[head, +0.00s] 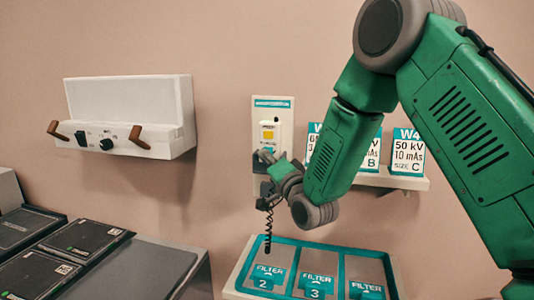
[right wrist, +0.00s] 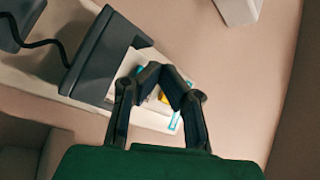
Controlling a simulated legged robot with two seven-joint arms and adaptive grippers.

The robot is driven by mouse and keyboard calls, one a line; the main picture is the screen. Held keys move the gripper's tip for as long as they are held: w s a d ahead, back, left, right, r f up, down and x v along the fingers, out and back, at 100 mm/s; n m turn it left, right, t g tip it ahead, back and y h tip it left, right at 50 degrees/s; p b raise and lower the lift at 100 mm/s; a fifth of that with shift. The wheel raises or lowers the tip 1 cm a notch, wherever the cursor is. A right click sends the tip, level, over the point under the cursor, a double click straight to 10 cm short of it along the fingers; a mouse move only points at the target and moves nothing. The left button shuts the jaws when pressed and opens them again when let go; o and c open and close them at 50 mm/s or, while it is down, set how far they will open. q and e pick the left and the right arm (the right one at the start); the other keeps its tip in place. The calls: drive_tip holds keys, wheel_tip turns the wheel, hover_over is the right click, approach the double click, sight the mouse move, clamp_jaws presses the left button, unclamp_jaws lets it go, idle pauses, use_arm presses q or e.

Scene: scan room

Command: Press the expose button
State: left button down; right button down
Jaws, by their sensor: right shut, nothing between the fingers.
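A white wall panel (head: 272,103) with a teal strip carries a white unit with a small yellow patch (head: 268,134). I cannot tell if this patch is the expose button. My right gripper (head: 264,157) is in front of the panel just below the yellow patch and covers the panel's lower part. In the right wrist view its fingers (right wrist: 161,72) are shut with nothing between them, and a bit of yellow (right wrist: 163,97) shows between the finger links. Contact with the panel cannot be told. My left gripper is not in view.
A dark grey box (right wrist: 104,52) with a cord stands beside the fingers; a coiled cord (head: 267,240) hangs below. A shelf with cards (head: 407,158) is right. A filter tray (head: 237,281) is below. A white control box (head: 130,100) is left, above dark plates (head: 87,238).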

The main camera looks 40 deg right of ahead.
drive_tip(key=shift+w+d+r, duration=0.1)
drive_tip(key=shift+w+d, duration=0.1)
drive_tip(key=shift+d, duration=0.05)
drive_tip(key=shift+w+d, duration=0.25)
drive_tip(key=shift+d, duration=0.05)
idle(0.7)
drive_tip(key=shift+a, duration=0.1)
drive_tip(key=shift+s+a, duration=0.55)
idle(0.3)
drive_tip(key=s+a, duration=0.3)
drive_tip(key=shift+s+a+b, duration=0.15)
drive_tip(key=shift+a+b, duration=0.25)
idle(1.6)
